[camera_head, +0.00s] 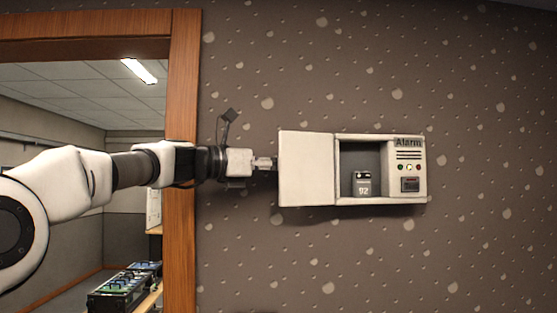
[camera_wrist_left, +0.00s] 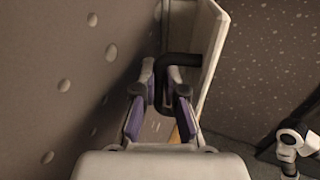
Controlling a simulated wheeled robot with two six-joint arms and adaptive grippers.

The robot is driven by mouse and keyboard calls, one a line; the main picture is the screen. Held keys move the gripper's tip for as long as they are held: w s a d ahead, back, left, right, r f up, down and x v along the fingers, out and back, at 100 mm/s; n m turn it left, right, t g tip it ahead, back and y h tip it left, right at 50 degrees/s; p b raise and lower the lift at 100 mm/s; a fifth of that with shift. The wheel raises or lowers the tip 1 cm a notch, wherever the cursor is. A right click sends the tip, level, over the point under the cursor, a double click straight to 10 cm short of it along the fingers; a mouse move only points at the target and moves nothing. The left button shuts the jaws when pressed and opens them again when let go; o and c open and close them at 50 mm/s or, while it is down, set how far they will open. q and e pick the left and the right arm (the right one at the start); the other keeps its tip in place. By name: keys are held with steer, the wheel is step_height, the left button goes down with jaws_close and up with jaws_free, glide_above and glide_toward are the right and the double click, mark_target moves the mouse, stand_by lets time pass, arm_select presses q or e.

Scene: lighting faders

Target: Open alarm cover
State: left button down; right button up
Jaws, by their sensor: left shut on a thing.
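The alarm box (camera_head: 410,198) is on the wall, with the word "Alarm" at its upper right. Its white cover (camera_head: 306,168) is swung out to the left, so the recess stands open. The cover also shows edge-on in the left wrist view (camera_wrist_left: 208,60). A dark bent handle (camera_wrist_left: 184,60) sits on the cover. My left gripper (camera_head: 268,163) is at the cover's left edge. In the wrist view its fingers (camera_wrist_left: 163,92) are shut on the handle. My right gripper is not seen.
A small grey block, like a battery (camera_head: 362,185), stands in the open recess. Small lights and a dark panel (camera_head: 410,185) are on the box's right side. A wooden door frame (camera_head: 182,230) stands left of the box. The wall right of the box is clear.

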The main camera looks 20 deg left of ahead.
arm_select(q)
steer(key=shift+w, duration=0.2)
steer(key=c, duration=1.5)
jaws_free()
